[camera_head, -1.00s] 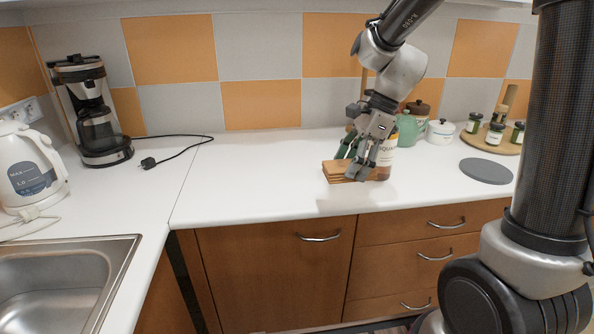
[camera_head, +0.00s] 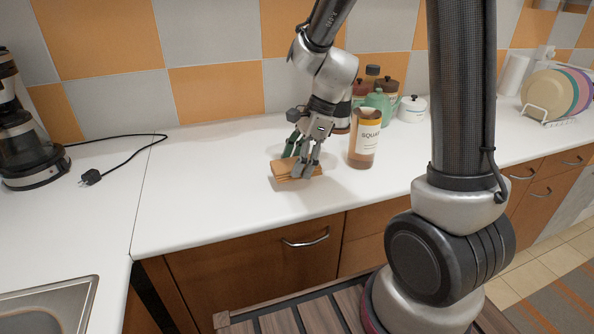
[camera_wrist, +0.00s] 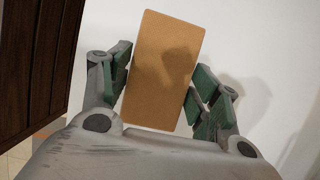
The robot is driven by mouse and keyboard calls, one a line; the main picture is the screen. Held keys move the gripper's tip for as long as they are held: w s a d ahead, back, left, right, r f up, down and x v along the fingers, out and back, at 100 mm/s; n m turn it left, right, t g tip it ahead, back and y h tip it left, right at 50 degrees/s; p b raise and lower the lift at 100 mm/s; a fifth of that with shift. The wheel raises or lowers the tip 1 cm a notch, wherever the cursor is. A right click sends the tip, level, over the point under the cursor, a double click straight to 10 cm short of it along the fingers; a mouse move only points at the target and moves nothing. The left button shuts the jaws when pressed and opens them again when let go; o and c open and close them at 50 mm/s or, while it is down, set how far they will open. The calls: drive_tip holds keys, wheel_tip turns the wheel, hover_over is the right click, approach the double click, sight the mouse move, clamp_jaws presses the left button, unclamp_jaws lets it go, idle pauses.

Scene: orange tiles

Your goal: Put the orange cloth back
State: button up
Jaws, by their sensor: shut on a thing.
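The orange cloth (camera_head: 287,170) is a folded, layered block at the front part of the white counter. In the wrist view the cloth (camera_wrist: 162,72) shows as a flat tan-orange rectangle between the fingers. My gripper (camera_head: 305,165) is shut on the cloth, with green-padded fingers on both sides of it. In the wrist view my gripper (camera_wrist: 160,95) touches or nearly touches both long edges. I cannot tell whether the cloth rests on the counter or hangs just above it.
A labelled amber bottle (camera_head: 364,140) stands close right of my gripper. Behind are a green pot (camera_head: 379,104), brown-lidded jars and a white lidded pot (camera_head: 411,109). A coffee maker (camera_head: 30,145) and black plug (camera_head: 90,177) are left. A plate rack (camera_head: 552,110) is far right.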

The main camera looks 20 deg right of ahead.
drive_tip(key=shift+f, duration=1.45)
drive_tip(key=shift+f, duration=0.1)
drive_tip(key=o, duration=1)
